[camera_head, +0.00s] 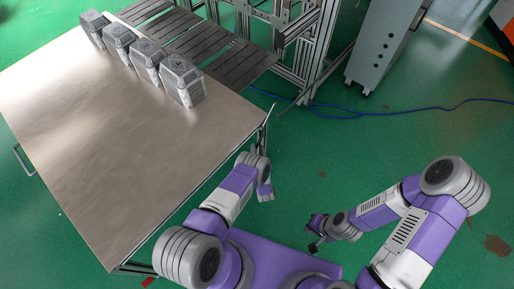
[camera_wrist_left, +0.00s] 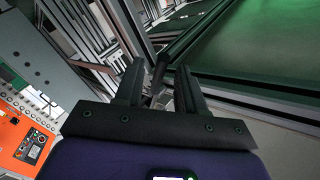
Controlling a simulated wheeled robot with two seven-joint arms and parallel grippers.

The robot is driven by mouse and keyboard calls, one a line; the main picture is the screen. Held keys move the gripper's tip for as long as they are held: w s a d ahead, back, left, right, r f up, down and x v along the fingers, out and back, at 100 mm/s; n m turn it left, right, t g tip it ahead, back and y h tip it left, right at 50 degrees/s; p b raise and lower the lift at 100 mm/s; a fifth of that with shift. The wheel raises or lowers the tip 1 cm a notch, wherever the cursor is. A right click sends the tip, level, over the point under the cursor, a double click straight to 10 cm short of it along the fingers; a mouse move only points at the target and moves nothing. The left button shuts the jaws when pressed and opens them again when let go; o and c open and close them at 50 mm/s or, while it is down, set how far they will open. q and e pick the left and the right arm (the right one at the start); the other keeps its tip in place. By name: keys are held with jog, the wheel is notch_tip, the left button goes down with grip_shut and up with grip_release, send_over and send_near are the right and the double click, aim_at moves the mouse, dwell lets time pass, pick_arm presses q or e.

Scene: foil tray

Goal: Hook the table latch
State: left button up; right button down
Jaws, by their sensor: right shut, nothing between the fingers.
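The metal-topped table (camera_head: 120,130) fills the left of the head view. My left arm bends beside its right edge, and that gripper's fingers cannot be made out there. In the left wrist view my left gripper (camera_wrist_left: 158,84) is open, its two dark fingers apart. A dark upright bar (camera_wrist_left: 160,70) shows in the gap between them, near a metal frame corner. I cannot tell whether it is the latch or whether it touches the fingers. My right gripper (camera_head: 314,235) is shut and empty, over the green floor away from the table.
Several grey boxes (camera_head: 182,80) stand in a row along the table's far edge, beside a slatted conveyor (camera_head: 222,60). A grey cabinet (camera_head: 385,40) stands at the back right. A blue cable (camera_head: 420,110) crosses the open green floor.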

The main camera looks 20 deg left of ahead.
pick_arm(q)
jog(key=shift+x, duration=1.15)
grip_shut()
